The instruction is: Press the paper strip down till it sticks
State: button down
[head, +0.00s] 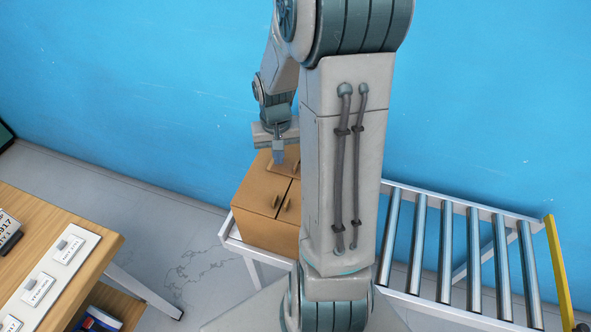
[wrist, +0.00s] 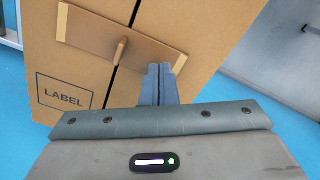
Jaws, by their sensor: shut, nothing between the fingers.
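A cardboard box (head: 262,203) stands on the roller conveyor, partly hidden behind my arm. In the wrist view the box face (wrist: 200,22) has a dark seam and a printed LABEL square. A brown paper strip (wrist: 92,33) with pale ends lies across the seam, and a small peg-like piece (wrist: 121,50) sticks up at its middle. My gripper (head: 279,161) is over the top of the box. In the wrist view my gripper (wrist: 160,68) is shut and empty, its fingertips overlapping the strip near its right end. I cannot tell whether they touch it.
The conveyor's rollers (head: 443,250) run to the right, ending near a yellow bar (head: 557,262). A wooden table (head: 60,215) at left holds labelled white plates (head: 75,247). A blue wall (head: 130,80) stands behind. Grey floor is clear between table and conveyor.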

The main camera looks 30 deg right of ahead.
jog(key=shift+f+b, duration=0.65)
jog(key=shift+f, duration=0.15)
dwell(0.4)
jog(key=shift+r+p, duration=2.35)
jog(key=shift+r, duration=0.75)
jog(key=shift+f, duration=0.1)
jog(key=s+a+r+n+t, duration=0.3)
jog(key=s+a+r+n, duration=0.1)
jog(key=s+a+r, duration=0.8)
notch_tip(320, 180, up, 3)
jog(key=shift+s+f+t, duration=0.1)
jog(key=shift+s+t, duration=0.25)
jog(key=shift+t, duration=0.05)
